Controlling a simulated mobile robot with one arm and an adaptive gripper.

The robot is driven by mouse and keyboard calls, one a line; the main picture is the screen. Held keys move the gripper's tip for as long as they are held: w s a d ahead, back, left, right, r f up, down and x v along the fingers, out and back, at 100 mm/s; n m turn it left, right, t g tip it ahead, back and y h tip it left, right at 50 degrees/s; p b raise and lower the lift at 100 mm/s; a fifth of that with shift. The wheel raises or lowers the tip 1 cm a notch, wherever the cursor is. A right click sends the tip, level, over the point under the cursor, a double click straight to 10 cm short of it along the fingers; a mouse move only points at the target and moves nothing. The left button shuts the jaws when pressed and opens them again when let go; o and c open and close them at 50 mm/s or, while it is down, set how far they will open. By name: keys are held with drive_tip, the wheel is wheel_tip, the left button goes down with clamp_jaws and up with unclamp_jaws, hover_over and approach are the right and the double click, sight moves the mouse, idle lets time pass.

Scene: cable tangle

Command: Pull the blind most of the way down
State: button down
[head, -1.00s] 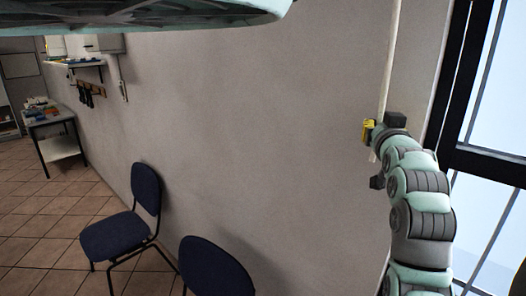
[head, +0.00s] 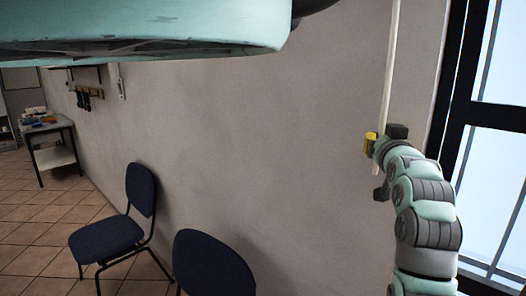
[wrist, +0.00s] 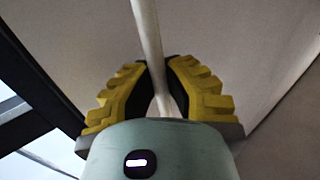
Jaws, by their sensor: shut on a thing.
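A pale cord (head: 390,70) hangs down the wall beside the window, running up out of the picture. It shows in the wrist view (wrist: 146,28) as a pale strip passing between the fingers. My gripper (head: 371,144), with yellow fingers, is shut on this cord. In the wrist view the two yellow fingers (wrist: 157,72) press on it from both sides. A short length of cord shows below the gripper in the head view. The blind itself cannot be made out in these frames.
The black-framed window (head: 455,95) is close to the right of my arm. Two dark blue chairs (head: 108,238) (head: 212,265) stand along the wall below. A small table (head: 50,130) with items stands far left.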

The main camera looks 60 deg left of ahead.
wheel_tip(320, 180, down, 78)
drive_tip(key=b, duration=5.7)
drive_tip(key=c, duration=1.1)
unclamp_jaws()
drive_tip(key=shift+f, duration=0.1)
drive_tip(key=shift+o, duration=0.5)
drive_tip(key=v, duration=1.2)
